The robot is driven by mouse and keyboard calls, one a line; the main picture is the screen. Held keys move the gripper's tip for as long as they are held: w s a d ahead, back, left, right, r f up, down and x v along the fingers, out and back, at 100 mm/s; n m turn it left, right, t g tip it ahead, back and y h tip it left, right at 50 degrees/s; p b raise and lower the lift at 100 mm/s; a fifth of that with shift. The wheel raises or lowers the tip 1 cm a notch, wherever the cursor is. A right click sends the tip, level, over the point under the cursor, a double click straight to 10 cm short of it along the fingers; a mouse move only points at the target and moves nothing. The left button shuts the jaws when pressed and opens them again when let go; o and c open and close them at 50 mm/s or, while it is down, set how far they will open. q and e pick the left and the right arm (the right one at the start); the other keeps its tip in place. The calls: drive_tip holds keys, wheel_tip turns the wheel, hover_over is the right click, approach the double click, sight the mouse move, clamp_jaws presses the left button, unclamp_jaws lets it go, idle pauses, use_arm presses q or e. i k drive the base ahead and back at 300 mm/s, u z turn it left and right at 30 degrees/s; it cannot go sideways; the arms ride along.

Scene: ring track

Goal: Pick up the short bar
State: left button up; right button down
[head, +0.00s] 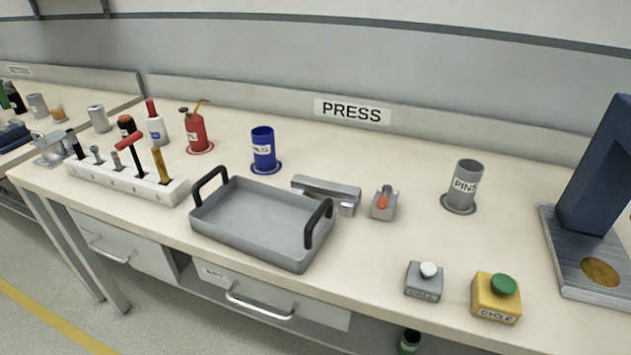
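No part is labelled as the short bar, and I cannot tell for sure which it is. A silver bar-like metal piece (327,192) lies behind the grey tray, partly hidden by the tray's right handle. A brass-coloured rod (160,166) stands upright in the white rack (125,184) at the left. The rack also holds a red-topped T-handle tool (131,143) and several other upright pieces. Neither of my grippers is in view.
A grey tray (262,221) with two black handles sits empty at the bench's middle. A blue cup (263,149), a red can (195,130) and the PINS cup (463,184) stand behind. Button boxes (496,298) and a blue press (597,175) are right. Bench between PINS and buttons is clear.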

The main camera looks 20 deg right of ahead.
sight(333, 189)
drive_tip(key=u, duration=1.7)
drive_tip(key=i, duration=1.25)
drive_tip(key=z, duration=2.75)
